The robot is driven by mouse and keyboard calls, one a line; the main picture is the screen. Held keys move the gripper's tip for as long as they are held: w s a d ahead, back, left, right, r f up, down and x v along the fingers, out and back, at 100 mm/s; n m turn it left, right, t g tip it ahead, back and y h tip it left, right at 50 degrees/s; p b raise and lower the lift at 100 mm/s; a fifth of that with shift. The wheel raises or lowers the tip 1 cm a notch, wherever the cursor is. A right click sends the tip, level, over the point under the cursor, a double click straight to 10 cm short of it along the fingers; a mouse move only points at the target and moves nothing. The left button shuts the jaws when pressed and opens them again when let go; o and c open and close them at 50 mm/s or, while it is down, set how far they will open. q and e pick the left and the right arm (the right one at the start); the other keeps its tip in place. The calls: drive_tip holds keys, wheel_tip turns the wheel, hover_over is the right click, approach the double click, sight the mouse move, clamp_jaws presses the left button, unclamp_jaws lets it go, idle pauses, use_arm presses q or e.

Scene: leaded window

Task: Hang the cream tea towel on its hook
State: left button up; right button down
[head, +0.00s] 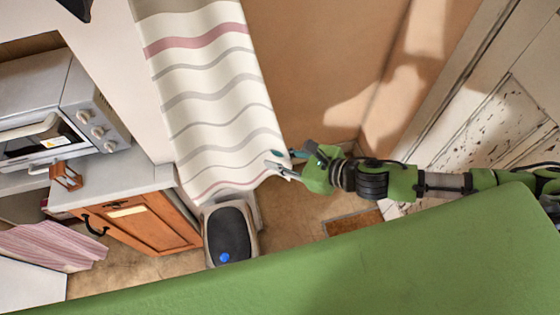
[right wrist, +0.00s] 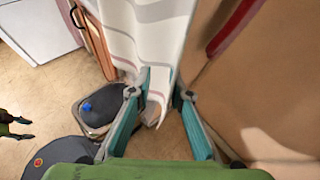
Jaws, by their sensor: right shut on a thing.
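The cream tea towel (head: 205,95), with wavy grey stripes and a dull red one, spreads down from the top edge of the head view, where its upper end is cut off. My right gripper (head: 284,164) is at its lower right corner. In the right wrist view, the towel (right wrist: 148,40) narrows between the teal fingers of my right gripper (right wrist: 155,90), which is shut on it. No hook shows in either view. A small dark two-pronged shape with green (right wrist: 15,125) at the wrist view's left edge may be my left gripper; its jaws are unclear.
A grey bin (head: 230,232) with a dark lid and blue button stands below the towel. An oven (head: 60,110) and a wooden-fronted cabinet (head: 140,228) are at left. A pink striped cloth (head: 55,245) hangs lower left. A worn pale door (head: 495,120) is at right.

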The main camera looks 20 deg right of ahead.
drive_tip(key=shift+w+r+p, duration=0.15)
drive_tip(key=shift+w+p, duration=0.1)
drive_tip(key=shift+w, duration=0.3)
drive_tip(key=shift+w+r+p, duration=0.15)
drive_tip(key=shift+w+p, duration=0.05)
drive_tip(key=shift+w, duration=0.35)
drive_tip(key=shift+w+f, duration=0.35)
drive_tip(key=shift+w, duration=0.4)
drive_tip(key=shift+w+f, duration=0.35)
drive_tip(key=shift+w, duration=0.35)
drive_tip(key=c, duration=1.8)
unclamp_jaws()
drive_tip(key=shift+o, duration=0.5)
drive_tip(key=o, duration=1)
